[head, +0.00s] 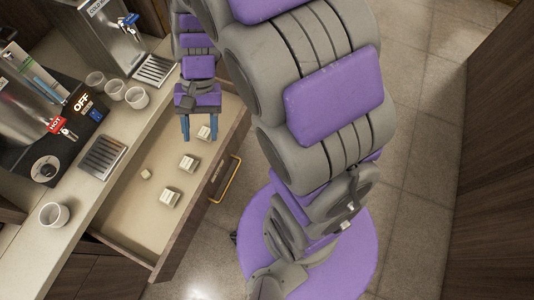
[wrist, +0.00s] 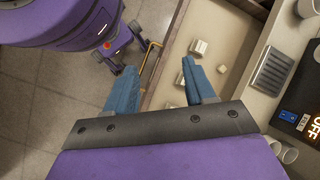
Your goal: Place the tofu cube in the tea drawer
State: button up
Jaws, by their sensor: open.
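The tea drawer (head: 125,215) is pulled out below the counter. A small plain beige cube (head: 146,174), which looks like the tofu cube, lies on the drawer floor near the counter side; it also shows in the wrist view (wrist: 222,69). Several larger pale blocks lie in the drawer: a near one (head: 170,195), a middle one (head: 188,162) and a far one (head: 204,133). My gripper (head: 200,130) is open with nothing between its blue fingers, over the drawer's far end by the far block. In the wrist view the right finger partly covers a block.
The drawer front has a brass handle (head: 225,179). On the counter are white cups (head: 137,98), another cup (head: 53,215), a drip grate (head: 103,157), a hot dispenser (head: 45,130) and a cold dispenser (head: 105,35). The drawer floor between blocks is bare.

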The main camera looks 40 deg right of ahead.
jog(key=s+d+r+n+t+h, duration=0.1)
jog(key=s+d+r+n+h, duration=0.1)
jog(key=s, duration=0.6)
jog(key=s+d+r+n+h, duration=0.2)
jog(key=s+d, duration=0.3)
jog(key=s, duration=0.4)
jog(key=shift+r+n+t, duration=0.4)
jog(key=shift+r+n, duration=0.1)
jog(key=shift+r, duration=0.1)
jog(key=shift+w, duration=0.1)
